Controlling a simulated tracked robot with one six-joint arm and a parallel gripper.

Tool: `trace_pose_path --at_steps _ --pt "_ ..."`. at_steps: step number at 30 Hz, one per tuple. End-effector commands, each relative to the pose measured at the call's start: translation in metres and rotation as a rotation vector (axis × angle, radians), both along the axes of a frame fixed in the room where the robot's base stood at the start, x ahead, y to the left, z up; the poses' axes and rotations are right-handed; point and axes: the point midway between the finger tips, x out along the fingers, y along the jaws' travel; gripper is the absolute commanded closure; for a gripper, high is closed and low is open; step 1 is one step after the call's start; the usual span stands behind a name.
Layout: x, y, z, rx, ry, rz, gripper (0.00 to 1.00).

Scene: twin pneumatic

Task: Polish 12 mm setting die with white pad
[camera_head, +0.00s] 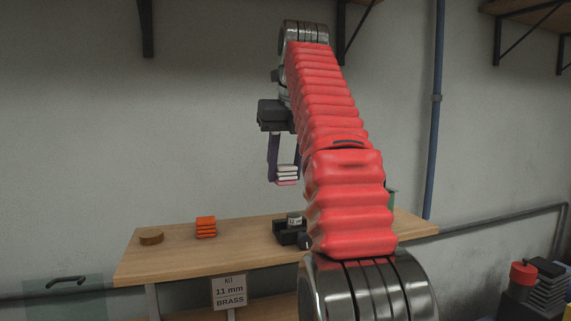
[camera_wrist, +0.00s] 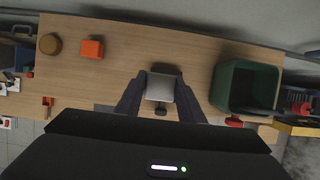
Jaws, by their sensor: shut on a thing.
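My gripper (camera_head: 284,176) is shut on a white pad (camera_head: 287,171) with pale layers and a pinkish underside, held in the air above the bench. In the wrist view the pad (camera_wrist: 160,88) shows between the purple fingers. A small grey cylinder with a white label (camera_head: 294,217), apparently the 12 mm setting die, sits in a black holder (camera_head: 289,237) on the bench below. The label is too small to read surely. In the wrist view the pad covers the die, and only parts of the black holder (camera_wrist: 167,69) show around it.
The wooden bench (camera_head: 180,262) also bears a stack of orange pads (camera_head: 206,227) and a round brown disc (camera_head: 151,237) at left. A green bin (camera_wrist: 247,88) stands right of the holder. A sign reading "Kit 11 mm BRASS" (camera_head: 229,291) hangs on the bench front.

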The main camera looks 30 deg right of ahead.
Motion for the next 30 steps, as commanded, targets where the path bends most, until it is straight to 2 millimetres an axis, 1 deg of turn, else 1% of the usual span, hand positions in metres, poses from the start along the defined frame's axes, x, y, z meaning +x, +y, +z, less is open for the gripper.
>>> trace_pose_path --at_steps 3,9,24,30 --pt "0.0008 0.0012 0.0053 -0.001 -0.002 0.003 0.86" --pt "0.0001 0.0035 0.0089 -0.001 -0.001 0.006 0.86" --pt "0.0003 0.0047 0.0086 0.0 0.0 0.009 0.86" --pt "-0.0044 0.0066 0.0081 0.0 0.001 0.012 0.86"
